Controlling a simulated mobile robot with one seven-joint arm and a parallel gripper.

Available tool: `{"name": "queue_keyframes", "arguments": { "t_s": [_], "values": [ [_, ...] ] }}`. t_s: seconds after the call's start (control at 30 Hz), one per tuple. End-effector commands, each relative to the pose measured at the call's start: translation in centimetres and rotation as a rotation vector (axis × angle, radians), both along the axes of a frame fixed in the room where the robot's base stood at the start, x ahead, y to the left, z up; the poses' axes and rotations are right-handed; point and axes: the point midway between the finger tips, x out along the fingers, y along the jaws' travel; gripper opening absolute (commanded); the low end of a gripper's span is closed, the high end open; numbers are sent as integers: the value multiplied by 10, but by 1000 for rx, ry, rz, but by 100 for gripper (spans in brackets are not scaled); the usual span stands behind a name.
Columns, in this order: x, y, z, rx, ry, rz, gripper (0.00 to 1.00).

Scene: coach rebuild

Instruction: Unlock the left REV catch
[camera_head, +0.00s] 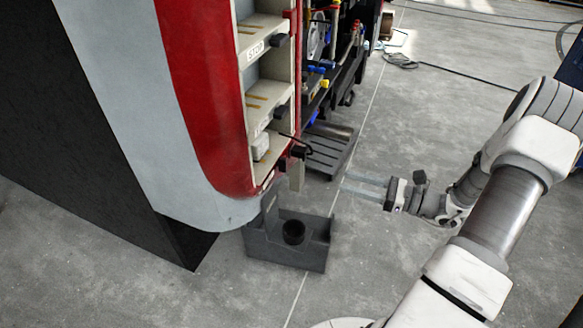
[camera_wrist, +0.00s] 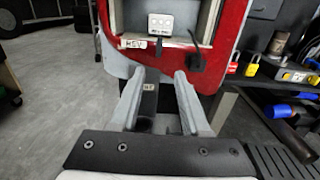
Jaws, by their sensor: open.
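In the wrist view a "REV" label (camera_wrist: 140,43) is on the pale ledge of the lowest shelf in the red and grey coach end (camera_wrist: 234,30). A black catch (camera_wrist: 196,61) with a thin dark lever sits at the right end of that ledge. It also shows in the head view as a black block (camera_head: 300,150) on the coach's edge. I cannot tell whether it is locked. My gripper (camera_head: 346,182) is open and empty, to the right of and below the catch in the head view. Its fingers (camera_wrist: 160,76) point at the coach below the ledge, apart from it.
A grey open tray (camera_head: 262,248) with a black cup (camera_head: 293,232) stands on the floor below the coach. Black catches (camera_head: 278,40) sit on the upper shelves. A workbench (camera_head: 335,75) with coloured tools and padlocks (camera_wrist: 252,66) is beside the coach.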

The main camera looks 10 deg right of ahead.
Motion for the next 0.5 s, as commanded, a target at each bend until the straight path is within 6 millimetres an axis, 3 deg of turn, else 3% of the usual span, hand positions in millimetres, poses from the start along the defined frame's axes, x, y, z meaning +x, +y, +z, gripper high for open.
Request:
{"name": "queue_keyframes", "arguments": {
  "t_s": [0.5],
  "values": [
    [64, 91, -1, -3, 1, 7, 46]
  ]
}}
